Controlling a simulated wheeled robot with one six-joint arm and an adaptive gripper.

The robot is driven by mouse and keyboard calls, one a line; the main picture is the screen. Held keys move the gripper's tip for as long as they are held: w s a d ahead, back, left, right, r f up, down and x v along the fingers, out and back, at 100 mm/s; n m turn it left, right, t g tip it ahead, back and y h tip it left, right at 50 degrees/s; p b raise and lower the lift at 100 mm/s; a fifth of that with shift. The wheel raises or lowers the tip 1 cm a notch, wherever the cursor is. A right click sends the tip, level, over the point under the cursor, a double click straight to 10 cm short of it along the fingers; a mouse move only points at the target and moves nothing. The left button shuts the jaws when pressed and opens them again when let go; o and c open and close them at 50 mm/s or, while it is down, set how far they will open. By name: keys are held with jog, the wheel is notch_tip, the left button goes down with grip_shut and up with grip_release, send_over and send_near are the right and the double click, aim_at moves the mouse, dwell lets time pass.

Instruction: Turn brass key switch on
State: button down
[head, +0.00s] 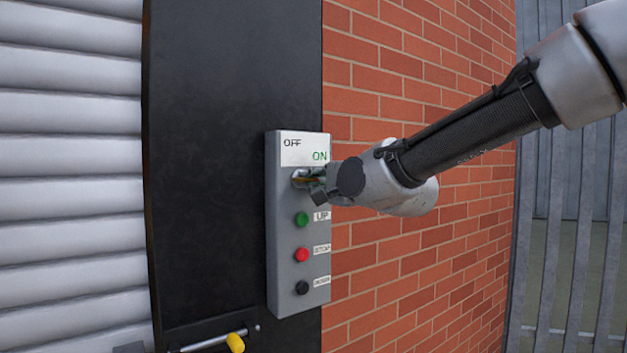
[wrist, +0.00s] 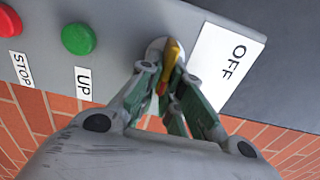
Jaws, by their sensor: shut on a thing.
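The brass key switch (wrist: 172,58) sticks out of a round silver lock on a grey control box (head: 285,230). In the head view the key (head: 307,180) is partly hidden by my gripper (head: 312,184). The box has a white label (head: 305,148) above the lock, with OFF at its upper left and ON in green at its right. In the wrist view my gripper (wrist: 168,85) is shut on the key, with a finger on each side of it. From these views I cannot tell surely which mark the key points to.
Below the lock are a green UP button (head: 301,219), a red STOP button (head: 301,255) and a black button (head: 301,288). A yellow-tipped lever (head: 235,342) is at lower left. A brick wall (head: 400,270) lies right, a ribbed shutter (head: 70,180) left.

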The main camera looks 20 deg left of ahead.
jog(key=shift+f, duration=0.1)
dwell(0.3)
jog(key=c, duration=1.6)
grip_release()
jog(key=v, duration=1.2)
